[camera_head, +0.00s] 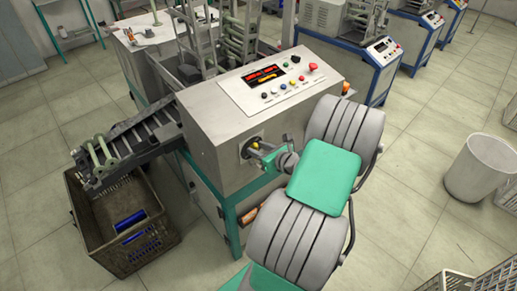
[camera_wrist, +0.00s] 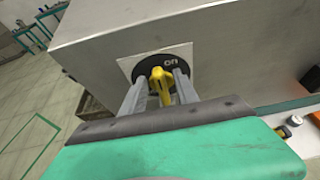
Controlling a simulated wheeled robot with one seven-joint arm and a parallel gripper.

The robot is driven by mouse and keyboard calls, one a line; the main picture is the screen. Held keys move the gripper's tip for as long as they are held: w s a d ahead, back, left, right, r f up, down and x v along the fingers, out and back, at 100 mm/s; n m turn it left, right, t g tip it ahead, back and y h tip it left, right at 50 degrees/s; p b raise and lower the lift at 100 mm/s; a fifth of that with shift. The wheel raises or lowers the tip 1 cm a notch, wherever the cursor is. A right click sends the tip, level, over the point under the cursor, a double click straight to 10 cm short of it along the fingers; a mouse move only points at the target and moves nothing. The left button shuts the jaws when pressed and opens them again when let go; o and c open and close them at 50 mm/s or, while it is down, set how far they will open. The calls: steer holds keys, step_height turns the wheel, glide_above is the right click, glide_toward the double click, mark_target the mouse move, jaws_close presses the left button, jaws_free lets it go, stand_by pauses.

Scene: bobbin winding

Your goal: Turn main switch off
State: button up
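The main switch (camera_wrist: 157,67) is a round black dial with a yellow handle on a pale square plate; the word "ON" shows at its upper right. It is on the side face of the grey winding machine (camera_head: 215,125), and the switch also shows in the head view (camera_head: 252,146), partly hidden by my gripper (camera_head: 262,150). In the wrist view my gripper (camera_wrist: 161,83) has one finger on each side of the yellow handle. Narrow gaps seem to show between fingers and handle, so it looks open around it. Contact at the fingertips is not clear.
A control panel (camera_head: 270,82) with a red display and several buttons tops the machine. A brown crate (camera_head: 125,255) with blue bobbins stands below a sloped chute (camera_head: 130,140) at the left. A white bin (camera_head: 483,168) stands at the right. The floor between is clear.

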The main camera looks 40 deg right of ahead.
steer(key=shift+c, duration=0.4)
jaws_close()
